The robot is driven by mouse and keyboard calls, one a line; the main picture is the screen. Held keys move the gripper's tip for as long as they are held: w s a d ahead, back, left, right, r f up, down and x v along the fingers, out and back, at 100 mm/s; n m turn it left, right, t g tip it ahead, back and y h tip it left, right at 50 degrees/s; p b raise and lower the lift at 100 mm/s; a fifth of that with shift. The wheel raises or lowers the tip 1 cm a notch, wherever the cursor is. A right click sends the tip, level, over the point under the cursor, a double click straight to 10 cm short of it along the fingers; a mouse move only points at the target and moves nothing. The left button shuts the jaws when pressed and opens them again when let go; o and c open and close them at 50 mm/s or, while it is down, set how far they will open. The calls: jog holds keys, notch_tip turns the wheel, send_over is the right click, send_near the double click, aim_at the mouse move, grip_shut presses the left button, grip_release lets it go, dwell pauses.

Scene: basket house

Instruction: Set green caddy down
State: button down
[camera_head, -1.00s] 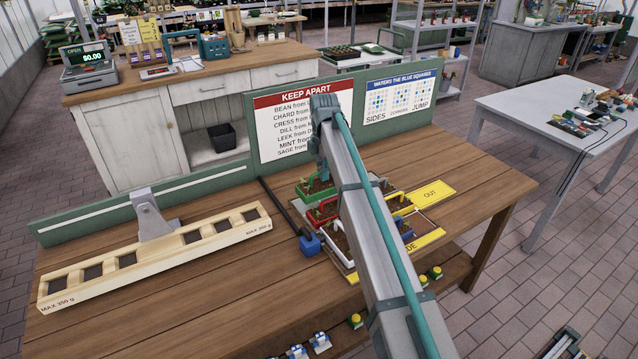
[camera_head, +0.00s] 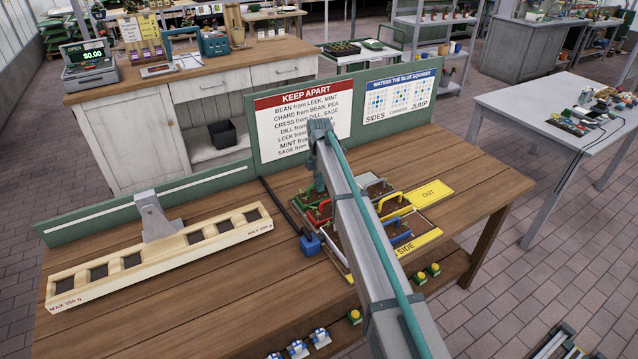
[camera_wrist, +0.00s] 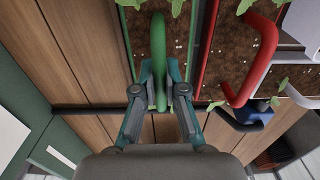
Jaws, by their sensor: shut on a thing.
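The green caddy, a soil-filled box with small seedlings, has its green handle (camera_wrist: 158,45) between the fingers of my gripper (camera_wrist: 160,75) in the wrist view. My gripper is shut on that handle. In the head view a strip of the green caddy (camera_head: 309,193) shows left of my arm, at the back left of the caddy group; my arm hides the rest. The red caddy (camera_wrist: 240,60) is close to its right in the wrist view. I cannot tell whether the green caddy's bottom touches the surface below.
Yellow (camera_head: 394,196), blue (camera_head: 400,238) and grey (camera_head: 379,190) caddies stand right of my arm. A wooden balance beam (camera_head: 160,255) lies left, with a blue block on a dark bar (camera_head: 309,243) between. A green backboard with signs (camera_head: 303,125) stands behind.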

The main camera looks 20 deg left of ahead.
jog(key=shift+f, duration=0.15)
jog(key=c, duration=1.2)
grip_release()
jog(key=shift+c, duration=0.2)
notch_tip(320, 180, up, 12)
jog(key=b, duration=0.2)
jog(key=shift+r+b, duration=0.2)
jog(key=shift+b, duration=0.15)
